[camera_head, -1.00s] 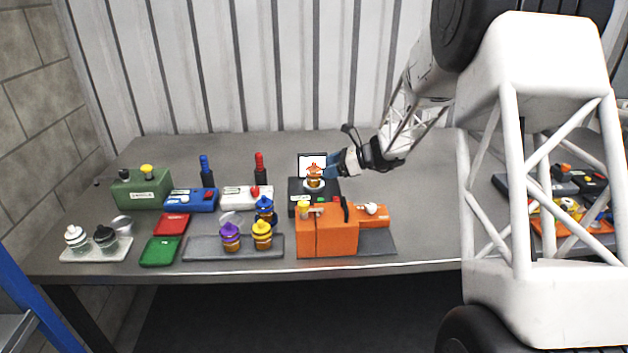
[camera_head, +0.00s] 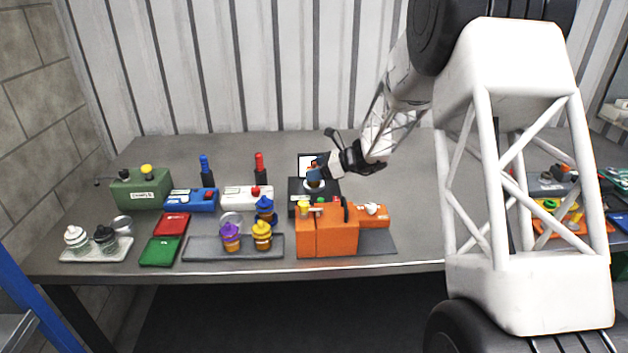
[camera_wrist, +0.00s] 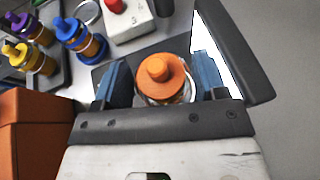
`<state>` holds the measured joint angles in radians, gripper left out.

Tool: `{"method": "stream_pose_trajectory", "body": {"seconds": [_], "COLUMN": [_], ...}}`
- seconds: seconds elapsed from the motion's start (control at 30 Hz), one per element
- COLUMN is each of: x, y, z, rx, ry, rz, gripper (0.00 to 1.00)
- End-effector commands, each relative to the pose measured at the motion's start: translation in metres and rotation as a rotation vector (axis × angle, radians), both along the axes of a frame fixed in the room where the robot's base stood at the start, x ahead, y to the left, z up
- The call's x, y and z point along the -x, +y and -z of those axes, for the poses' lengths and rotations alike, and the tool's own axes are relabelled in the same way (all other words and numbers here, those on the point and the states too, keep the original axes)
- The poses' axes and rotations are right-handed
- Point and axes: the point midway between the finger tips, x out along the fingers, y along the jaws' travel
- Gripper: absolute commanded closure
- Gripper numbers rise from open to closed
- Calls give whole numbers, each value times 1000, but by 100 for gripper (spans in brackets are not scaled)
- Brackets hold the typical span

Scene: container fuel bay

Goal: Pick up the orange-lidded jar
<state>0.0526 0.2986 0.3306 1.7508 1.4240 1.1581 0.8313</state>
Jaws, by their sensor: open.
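The orange-lidded jar (camera_wrist: 163,75) stands upright between the two blue fingers of my gripper (camera_wrist: 161,82) in the wrist view. The fingers are open, one on each side of the lid, with a small gap visible on each side. In the head view my gripper (camera_head: 317,170) covers most of the jar, and only a little of the jar (camera_head: 314,184) shows below the fingers. The jar is on a dark device (camera_head: 295,187) with a small white screen behind it.
An orange box (camera_head: 335,238) stands just in front of the device. Purple- (camera_head: 230,236), yellow- (camera_head: 262,234) and blue-lidded jars (camera_head: 265,207) are to the left. A white block with a red knob (camera_head: 246,197) is left of the device.

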Motion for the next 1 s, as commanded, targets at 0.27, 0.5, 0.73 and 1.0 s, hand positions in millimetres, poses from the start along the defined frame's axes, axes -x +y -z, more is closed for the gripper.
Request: {"method": "stream_pose_trajectory", "body": {"seconds": [0.27,0.5,0.73,1.0], "x": [0,0,0,0], "y": [0,0,0,0], "z": [0,0,0,0], "rx": [0,0,0,0], "ry": [0,0,0,0], "rz": [0,0,0,0], "gripper": [35,35,70,80]}}
